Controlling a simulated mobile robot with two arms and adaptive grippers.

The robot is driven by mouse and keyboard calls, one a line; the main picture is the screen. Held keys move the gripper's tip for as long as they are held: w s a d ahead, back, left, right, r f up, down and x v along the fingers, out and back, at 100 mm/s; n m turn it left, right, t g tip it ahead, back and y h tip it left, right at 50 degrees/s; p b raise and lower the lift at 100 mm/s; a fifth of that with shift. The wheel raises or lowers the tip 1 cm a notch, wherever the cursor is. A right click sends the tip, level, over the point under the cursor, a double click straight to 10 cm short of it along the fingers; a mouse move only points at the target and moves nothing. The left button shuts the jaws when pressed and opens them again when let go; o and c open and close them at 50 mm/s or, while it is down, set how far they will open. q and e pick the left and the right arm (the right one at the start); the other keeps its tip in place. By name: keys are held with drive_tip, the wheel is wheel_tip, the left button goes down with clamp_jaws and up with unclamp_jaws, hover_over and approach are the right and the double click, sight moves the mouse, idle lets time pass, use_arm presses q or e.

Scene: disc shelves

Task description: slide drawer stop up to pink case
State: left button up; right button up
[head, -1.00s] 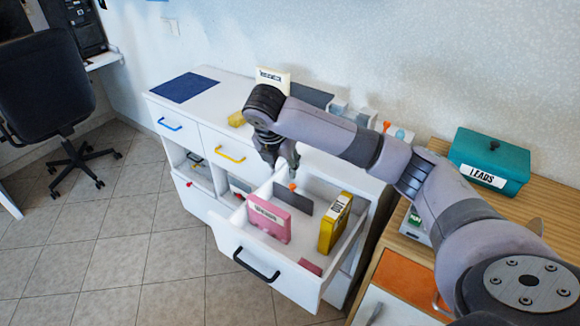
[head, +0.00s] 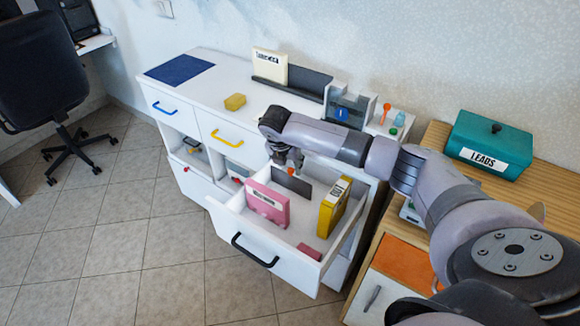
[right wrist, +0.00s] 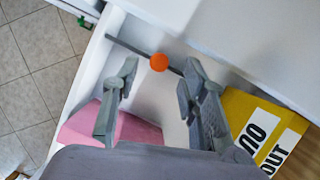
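The drawer stop is a thin dark grey plate (head: 292,183) with an orange knob (head: 291,171), standing across the open white drawer (head: 225,222). In the right wrist view the plate (right wrist: 124,45) and knob (right wrist: 159,62) also show. The pink case (head: 266,204) stands upright in front of the stop, with a gap between them; part of it shows at lower left in the right wrist view (right wrist: 137,128). My right gripper (head: 289,160) is open over the stop, pointing down; its fingers (right wrist: 159,80) are apart on either side of the knob. It holds nothing. My left gripper is not in view.
A small dark pink block (head: 309,251) lies at the drawer's front right. The cabinet top holds a yellow block (head: 235,102) and a cream case (head: 269,69). A teal box (head: 489,149) stands right.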

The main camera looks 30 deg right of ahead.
sight(291, 180)
drive_tip(key=shift+x, duration=1.05)
drive_tip(key=shift+d+f, duration=0.1)
drive_tip(key=shift+f, duration=0.1)
clamp_jaws()
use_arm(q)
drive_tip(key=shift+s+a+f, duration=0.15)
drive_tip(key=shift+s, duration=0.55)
